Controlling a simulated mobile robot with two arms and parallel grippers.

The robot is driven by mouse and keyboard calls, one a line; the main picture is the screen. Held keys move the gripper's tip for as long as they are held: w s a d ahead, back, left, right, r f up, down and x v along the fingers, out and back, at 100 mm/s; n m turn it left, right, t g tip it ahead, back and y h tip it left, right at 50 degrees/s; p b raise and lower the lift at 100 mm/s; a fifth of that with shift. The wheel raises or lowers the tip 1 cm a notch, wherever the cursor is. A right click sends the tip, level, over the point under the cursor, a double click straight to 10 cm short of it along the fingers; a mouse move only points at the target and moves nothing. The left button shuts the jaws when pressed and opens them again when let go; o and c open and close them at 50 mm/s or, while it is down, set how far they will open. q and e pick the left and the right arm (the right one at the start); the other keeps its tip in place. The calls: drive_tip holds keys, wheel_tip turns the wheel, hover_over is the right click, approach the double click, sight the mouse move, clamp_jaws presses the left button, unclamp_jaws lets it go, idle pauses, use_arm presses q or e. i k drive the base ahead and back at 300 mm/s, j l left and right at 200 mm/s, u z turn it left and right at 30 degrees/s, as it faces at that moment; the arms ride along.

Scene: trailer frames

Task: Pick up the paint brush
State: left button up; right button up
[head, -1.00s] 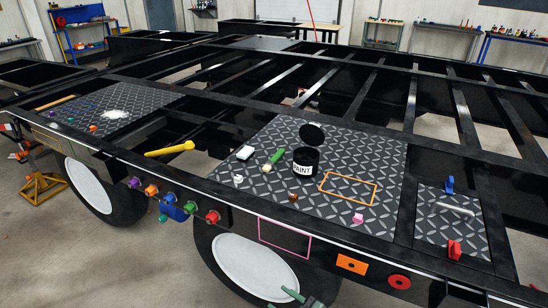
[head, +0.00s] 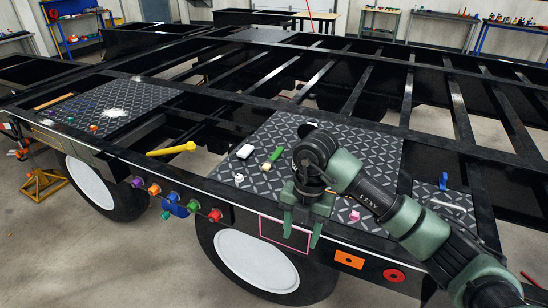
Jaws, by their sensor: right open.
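The paint brush (head: 273,158), with a green handle and pale bristles at its near end, lies on the dark tread-plate panel (head: 265,134) of the trailer frame. My right gripper (head: 301,238) comes in from the right, with its green fingers apart and pointing down at the front edge of the frame. It is empty, nearer to me and to the right of the brush, and does not touch it. My left gripper is not in view.
A white block (head: 245,151) and a small white piece (head: 239,178) lie left of the brush. A yellow-handled tool (head: 171,149) lies further left. Coloured knobs (head: 215,215) stick out from the front side.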

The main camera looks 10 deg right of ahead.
sight(269, 163)
drive_tip(key=i, duration=1.5)
